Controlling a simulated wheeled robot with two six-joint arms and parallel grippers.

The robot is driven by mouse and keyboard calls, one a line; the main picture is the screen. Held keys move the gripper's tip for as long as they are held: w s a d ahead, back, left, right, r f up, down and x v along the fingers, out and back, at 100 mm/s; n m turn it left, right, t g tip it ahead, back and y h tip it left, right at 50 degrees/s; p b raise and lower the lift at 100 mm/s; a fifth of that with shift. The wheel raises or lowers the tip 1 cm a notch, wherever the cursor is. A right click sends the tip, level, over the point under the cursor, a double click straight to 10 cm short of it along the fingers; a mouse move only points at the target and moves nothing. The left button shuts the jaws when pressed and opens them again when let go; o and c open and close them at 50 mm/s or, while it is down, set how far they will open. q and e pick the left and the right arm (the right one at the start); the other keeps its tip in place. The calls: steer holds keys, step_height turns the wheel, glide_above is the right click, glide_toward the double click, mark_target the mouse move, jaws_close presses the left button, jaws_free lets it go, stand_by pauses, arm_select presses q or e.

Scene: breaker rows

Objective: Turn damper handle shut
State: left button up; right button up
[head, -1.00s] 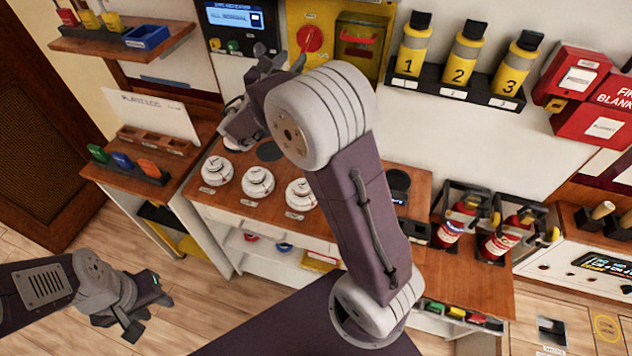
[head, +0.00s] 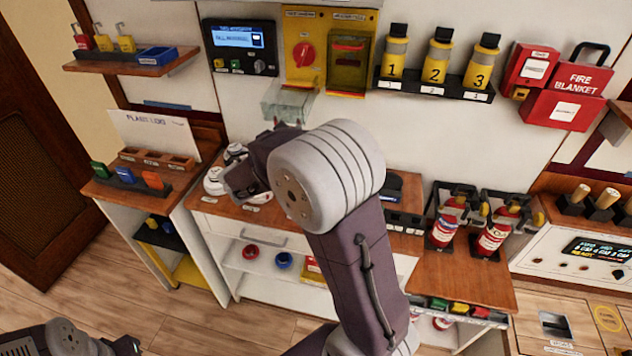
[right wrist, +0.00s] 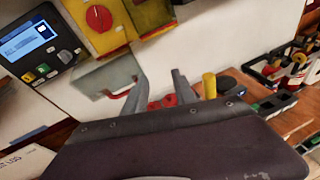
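A yellow wall panel (head: 303,83) carries a round red knob (head: 303,54) and, to its right, an olive box with a red bar (head: 350,47). Their labels are too small to read, so I cannot tell which is the damper handle. The knob also shows at the top of the right wrist view (right wrist: 98,18). My right gripper (head: 238,170) is in front of the bench, below and left of the panel. In the right wrist view its fingers (right wrist: 160,88) are apart, with blurred red parts beyond them. My left gripper (head: 128,346) is cut off at the bottom left.
A clear box (head: 290,101) juts out below the panel. A display unit (head: 240,47) is at its left, numbered yellow bottles (head: 437,60) at its right. White detectors (head: 213,182) on the bench are partly hidden by my right arm. Fire extinguishers (head: 447,222) stand farther right.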

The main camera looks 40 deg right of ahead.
steer(key=s+f+m+g+y+b, duration=0.1)
steer(key=s+f+m+g+b, duration=0.1)
steer(key=s+f, duration=0.3)
step_height(320, 180, down, 3)
steer(key=shift+s+d+r+m+g, duration=0.2)
steer(key=shift+d+m+g, duration=0.1)
steer(key=shift+m+g, duration=0.1)
